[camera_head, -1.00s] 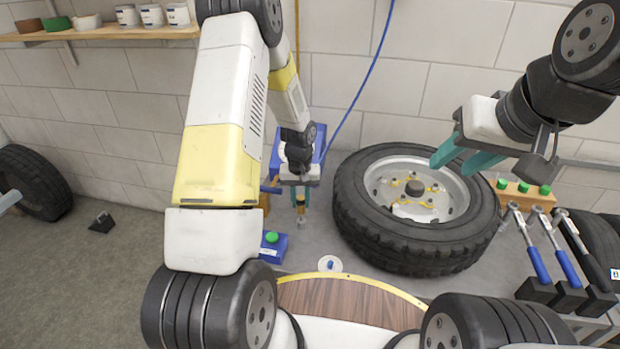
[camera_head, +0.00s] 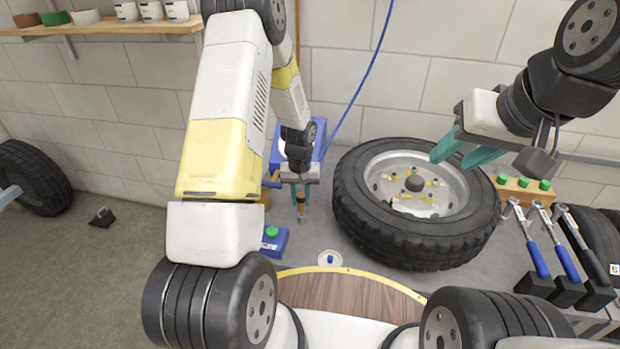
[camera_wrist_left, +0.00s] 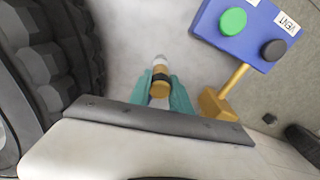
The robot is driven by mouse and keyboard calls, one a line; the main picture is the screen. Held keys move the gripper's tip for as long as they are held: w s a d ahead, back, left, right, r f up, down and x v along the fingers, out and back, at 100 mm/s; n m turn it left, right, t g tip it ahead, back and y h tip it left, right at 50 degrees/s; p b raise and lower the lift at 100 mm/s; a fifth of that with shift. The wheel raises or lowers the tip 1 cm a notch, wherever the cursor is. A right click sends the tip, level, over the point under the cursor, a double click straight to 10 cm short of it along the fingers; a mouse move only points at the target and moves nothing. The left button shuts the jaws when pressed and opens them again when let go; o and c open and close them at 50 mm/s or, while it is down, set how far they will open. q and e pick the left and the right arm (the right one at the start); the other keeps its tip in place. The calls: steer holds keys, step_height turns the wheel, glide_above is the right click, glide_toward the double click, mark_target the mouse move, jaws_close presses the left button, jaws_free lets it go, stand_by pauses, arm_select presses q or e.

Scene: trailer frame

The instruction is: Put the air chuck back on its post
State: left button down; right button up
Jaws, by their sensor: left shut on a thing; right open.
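The air chuck (camera_head: 301,208), with a brass-coloured body and a grey tip, is held pointing down by my left gripper (camera_head: 300,190). The left wrist view shows the chuck (camera_wrist_left: 160,78) between the teal fingers of the left gripper (camera_wrist_left: 160,92), which are shut on it. The chuck hangs left of the wheel and behind the blue button box (camera_head: 273,240). In the left wrist view a brass-coloured post-like part (camera_wrist_left: 222,98) stands beside the button box (camera_wrist_left: 245,32); I cannot tell if it is the chuck's post. My right gripper (camera_head: 456,156) is open and empty above the wheel.
The tyre with its rim (camera_head: 412,205) lies flat on the bench, right of the chuck. A white dish (camera_head: 330,259) with a small blue piece is in front. Wrenches (camera_head: 548,250) stand at the right. A blue hose (camera_head: 365,75) runs down the wall behind.

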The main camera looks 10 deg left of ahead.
arm_select(q)
steer(key=shift+f, duration=1.1)
steer(key=c, duration=1.1)
jaws_free()
steer(key=o, duration=0.5)
steer(key=shift+c, duration=0.2)
steer(key=shift+r, duration=4)
